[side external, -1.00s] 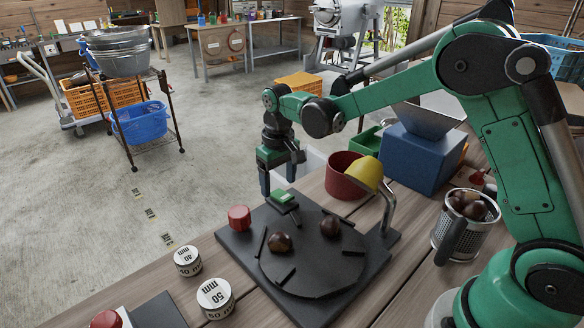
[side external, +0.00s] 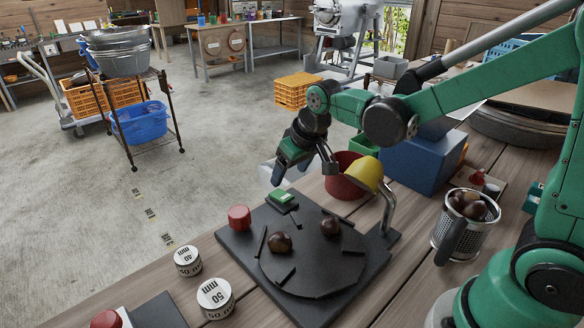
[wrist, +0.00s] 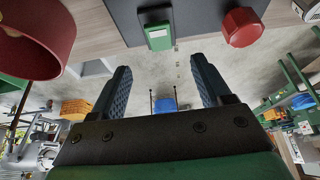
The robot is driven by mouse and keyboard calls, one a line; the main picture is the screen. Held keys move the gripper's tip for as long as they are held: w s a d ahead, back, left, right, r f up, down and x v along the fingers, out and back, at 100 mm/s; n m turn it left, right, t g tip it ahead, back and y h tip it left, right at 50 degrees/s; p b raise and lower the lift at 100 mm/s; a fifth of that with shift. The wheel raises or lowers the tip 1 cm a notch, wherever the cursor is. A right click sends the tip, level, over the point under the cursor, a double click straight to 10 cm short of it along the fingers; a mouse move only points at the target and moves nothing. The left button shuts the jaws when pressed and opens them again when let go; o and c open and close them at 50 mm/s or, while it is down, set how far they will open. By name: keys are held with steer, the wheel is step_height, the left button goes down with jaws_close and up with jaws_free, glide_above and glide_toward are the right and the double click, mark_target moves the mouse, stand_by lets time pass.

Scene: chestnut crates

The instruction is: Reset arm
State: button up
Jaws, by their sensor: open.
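My gripper (side external: 304,172) is open and empty in the side external view, raised above the back edge of the black turntable board. In the wrist view its two fingers (wrist: 161,85) stand wide apart with nothing between them. The black turntable board (side external: 235,242) lies on the wooden bench below. Two brown chestnuts sit on its disc, one at the left (side external: 280,242) and one at the right (side external: 329,227). A green button (side external: 281,196) is at the board's back corner, and a red knob (side external: 239,217) is at its left. Both also show in the wrist view, at the top.
A dark red bowl (side external: 343,178) and a yellow scoop (side external: 367,173) on a bent metal post stand close to the right of my gripper. A blue box (side external: 415,165) is behind them. A metal cup (side external: 448,233) holds chestnuts. Two white weights (side external: 215,298) stand at the left front.

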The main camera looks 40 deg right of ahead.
steer(key=s+r+t, duration=0.1)
steer(key=s+r, duration=0.3)
steer(key=s, duration=0.1)
step_height(320, 180, up, 5)
steer(key=n+g, duration=0.5)
steer(key=n, duration=1.3)
glide_above(288, 198)
steer(key=shift+w+r, duration=0.1)
stand_by(0.3)
steer(key=shift+m, duration=0.4)
